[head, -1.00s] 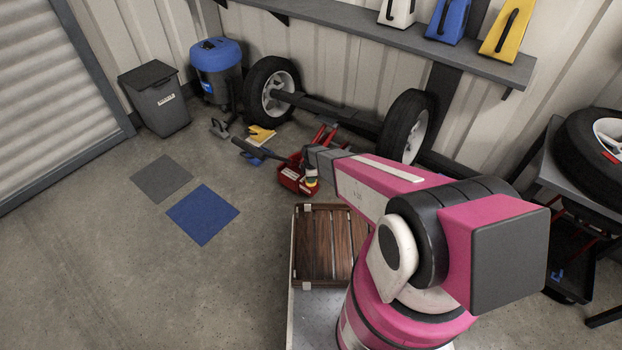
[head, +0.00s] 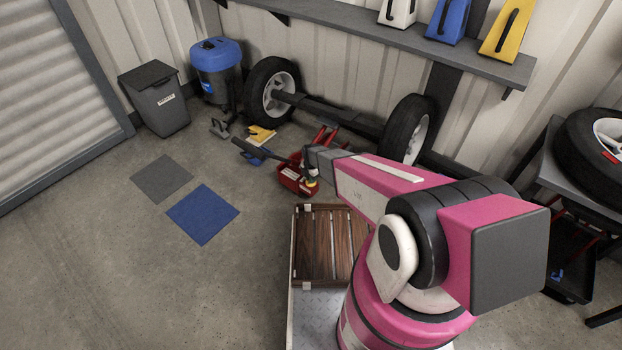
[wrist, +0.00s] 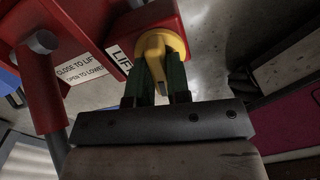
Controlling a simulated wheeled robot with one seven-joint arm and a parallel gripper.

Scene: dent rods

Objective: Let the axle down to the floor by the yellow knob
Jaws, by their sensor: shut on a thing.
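The axle (head: 335,111) is a dark beam between two black-tyred wheels, a left wheel (head: 261,92) and a right wheel (head: 400,127), by the back wall. A red jack (head: 295,180) stands in front of it, with red arms reaching toward the beam. In the wrist view the yellow knob (wrist: 154,48) sits on the red jack body, beside labels reading "CLOSE TO LIFT" and "OPEN TO LOWER". My gripper (wrist: 158,78) has its dark green fingers shut on the knob, one either side. In the head view my arm partly covers the jack.
A blue vacuum (head: 218,68) and a grey bin (head: 155,98) stand at the back left. A wooden slatted crate (head: 320,245) is beside my arm. Grey and blue mats (head: 202,214) lie on open floor at left. A table with a tyre (head: 590,140) stands at right.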

